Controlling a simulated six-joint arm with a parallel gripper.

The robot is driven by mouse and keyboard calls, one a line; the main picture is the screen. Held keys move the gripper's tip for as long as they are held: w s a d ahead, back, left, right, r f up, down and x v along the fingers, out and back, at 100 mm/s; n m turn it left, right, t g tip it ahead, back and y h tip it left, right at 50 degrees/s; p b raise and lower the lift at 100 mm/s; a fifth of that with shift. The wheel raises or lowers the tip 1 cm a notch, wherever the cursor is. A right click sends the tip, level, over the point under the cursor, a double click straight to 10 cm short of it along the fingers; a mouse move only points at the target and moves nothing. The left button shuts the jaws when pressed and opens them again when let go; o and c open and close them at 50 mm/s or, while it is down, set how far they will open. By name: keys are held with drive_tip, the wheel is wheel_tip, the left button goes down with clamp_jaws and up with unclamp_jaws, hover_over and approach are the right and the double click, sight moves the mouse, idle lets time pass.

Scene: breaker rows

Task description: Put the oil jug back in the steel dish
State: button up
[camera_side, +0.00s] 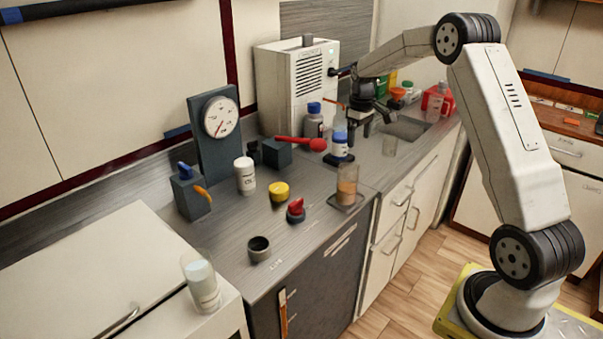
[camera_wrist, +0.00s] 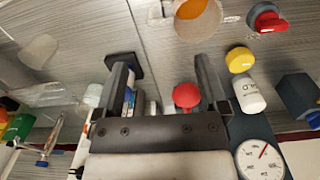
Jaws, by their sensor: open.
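A clear jug-like container with amber contents (camera_side: 347,181), the likeliest oil jug, stands upright on a small grey square dish (camera_side: 356,206) near the counter's front edge. In the wrist view the amber container (camera_wrist: 208,22) shows at the top, partly cut off. I cannot tell for sure whether this dish is the steel one; a grey sunken basin (camera_side: 408,128) lies farther right. My gripper (camera_side: 368,128) is open and empty above the counter, behind and right of the amber container, apart from it. In the wrist view its fingers (camera_wrist: 163,85) are spread with nothing held.
A blue-capped white bottle (camera_side: 340,146) and a red-knobbed lever (camera_side: 317,144) stand near my gripper. A clear glass (camera_side: 389,146) is close on the right. A red jug (camera_side: 438,102) is far back.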

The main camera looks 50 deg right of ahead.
idle(0.4)
drive_tip(key=s+a+f+t, duration=0.1)
drive_tip(key=s+a, duration=0.4)
drive_tip(key=a, duration=0.7)
drive_tip(key=s+a+t, duration=0.1)
drive_tip(key=s+a, duration=0.4)
drive_tip(key=a, duration=0.6)
drive_tip(key=s+a+f, duration=0.2)
drive_tip(key=s+a, duration=0.4)
drive_tip(key=s, duration=0.1)
drive_tip(key=shift+s+n+t, duration=0.3)
drive_tip(key=shift+s+n, duration=0.05)
drive_tip(key=shift+n, duration=0.05)
